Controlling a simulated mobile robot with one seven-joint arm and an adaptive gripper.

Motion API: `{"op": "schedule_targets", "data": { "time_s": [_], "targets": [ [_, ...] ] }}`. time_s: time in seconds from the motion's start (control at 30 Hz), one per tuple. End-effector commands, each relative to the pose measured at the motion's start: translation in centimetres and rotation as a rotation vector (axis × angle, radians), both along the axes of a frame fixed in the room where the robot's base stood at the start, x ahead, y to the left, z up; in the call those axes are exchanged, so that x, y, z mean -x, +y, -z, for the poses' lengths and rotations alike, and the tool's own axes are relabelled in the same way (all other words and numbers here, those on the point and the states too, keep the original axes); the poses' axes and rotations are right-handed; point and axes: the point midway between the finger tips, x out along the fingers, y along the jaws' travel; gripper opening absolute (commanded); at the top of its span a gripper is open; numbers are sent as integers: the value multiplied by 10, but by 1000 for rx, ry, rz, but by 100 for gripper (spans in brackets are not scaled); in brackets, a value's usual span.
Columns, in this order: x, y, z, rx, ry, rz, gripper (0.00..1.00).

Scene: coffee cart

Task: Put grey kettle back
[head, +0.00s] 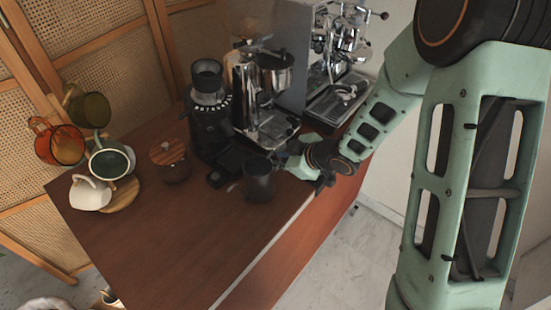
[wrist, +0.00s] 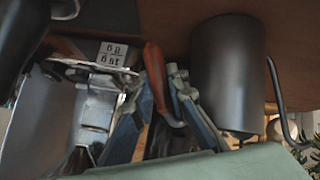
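The grey kettle is a dark cylinder (head: 258,181) standing near the front edge of the brown counter in the head view. The wrist view shows its dark body (wrist: 228,75) at the right, upside down, with a thin curved spout beyond it. Its reddish-brown handle (wrist: 156,78) lies between the fingers of my gripper (wrist: 160,90). The fingertips are close to both sides of the handle; whether they press on it is unclear. In the head view my gripper (head: 316,178) is just right of the kettle, its fingers partly hidden by the wrist.
A dark grinder (head: 209,120) and a silver machine (head: 262,95) stand behind the kettle, with an espresso machine (head: 335,60) beyond. A wooden-lidded jar (head: 170,160), a white cup (head: 90,194) and other cups are left. The counter's front left is bare (head: 165,240).

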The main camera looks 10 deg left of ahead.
Motion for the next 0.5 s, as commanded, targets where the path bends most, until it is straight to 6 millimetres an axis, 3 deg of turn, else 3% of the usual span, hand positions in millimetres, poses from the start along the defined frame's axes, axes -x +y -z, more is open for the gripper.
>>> {"op": "schedule_targets", "data": {
  "time_s": [0.13,0.5],
  "targets": [
    [0,0,0,0,1,-1,31],
    [1,1,-5,0,1,-2,31]
  ]
}}
